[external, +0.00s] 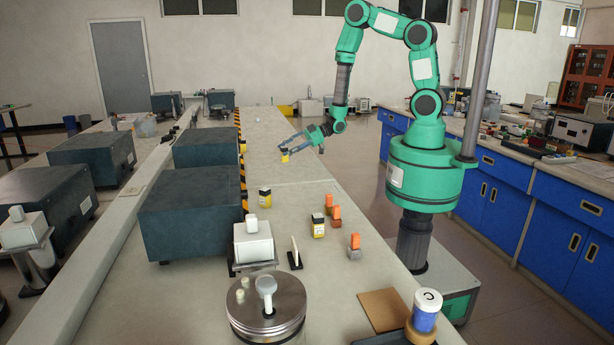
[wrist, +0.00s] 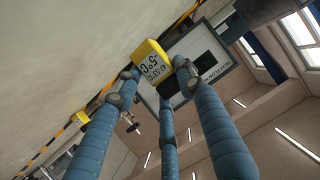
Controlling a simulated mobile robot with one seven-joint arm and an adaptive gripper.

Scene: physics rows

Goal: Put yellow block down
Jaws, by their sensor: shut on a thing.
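The yellow block (external: 284,158) is small in the external view, at the tips of my gripper (external: 290,149) over the far part of the long bench. In the wrist view the yellow block (wrist: 150,52) has a white face with black print. It sits between the blue fingers of my gripper (wrist: 152,73), which are shut on it. I cannot tell whether its underside touches the bench top.
The bench top (external: 270,130) around the gripper is clear. Dark equipment boxes (external: 205,147) line its left side beside a yellow-black stripe. Nearer are small bottles (external: 318,225), orange-topped items (external: 354,246) and a metal pot (external: 266,305).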

